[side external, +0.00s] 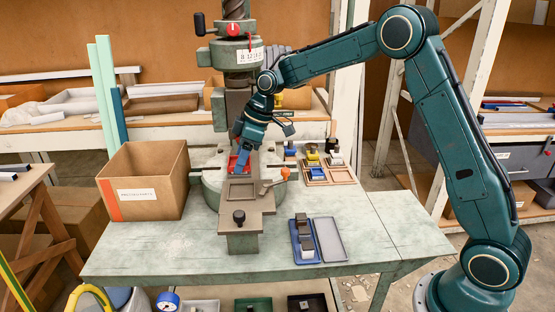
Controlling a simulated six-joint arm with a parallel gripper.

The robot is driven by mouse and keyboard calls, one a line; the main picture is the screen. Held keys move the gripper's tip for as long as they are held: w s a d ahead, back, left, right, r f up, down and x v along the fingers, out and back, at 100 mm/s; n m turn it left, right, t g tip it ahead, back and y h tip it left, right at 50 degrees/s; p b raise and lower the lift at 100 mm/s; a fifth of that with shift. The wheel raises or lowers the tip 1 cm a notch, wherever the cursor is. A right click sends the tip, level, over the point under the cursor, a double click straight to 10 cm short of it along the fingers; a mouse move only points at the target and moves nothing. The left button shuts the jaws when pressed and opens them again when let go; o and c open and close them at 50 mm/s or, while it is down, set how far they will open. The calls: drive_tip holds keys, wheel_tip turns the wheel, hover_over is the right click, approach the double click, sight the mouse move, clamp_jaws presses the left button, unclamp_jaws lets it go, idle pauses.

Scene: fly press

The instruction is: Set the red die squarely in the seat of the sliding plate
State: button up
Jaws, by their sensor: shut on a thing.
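My gripper (243,157) points down in front of the press column and is shut on the red die (234,164), which is partly hidden by the fingers. The sliding plate (258,207) is a flat grey-brown plate on the press table. Its square seat (241,190) shows as a pale recess. The red die is at the back end of the plate, behind the seat in the picture. From this view I cannot tell whether the die touches the plate or hangs just above it.
A lever with an orange knob (284,173) lies right of the plate; a black knob (239,217) stands at its front. A cardboard box (148,185) stands left. Trays with small blocks (327,172) lie at back right, a blue tray (295,246) and grey lid (329,239) at front right.

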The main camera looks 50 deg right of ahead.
sight(249, 160)
drive_tip(key=shift+f, duration=0.9)
drive_tip(key=shift+f, duration=2.15)
drive_tip(key=shift+f, duration=0.15)
drive_tip(key=o, duration=1.3)
drive_tip(key=v, duration=1.1)
drive_tip(key=shift+w, duration=0.1)
drive_tip(key=shift+s+d+r, duration=0.1)
drive_tip(key=shift+s+r, duration=0.1)
drive_tip(key=shift+r, duration=0.4)
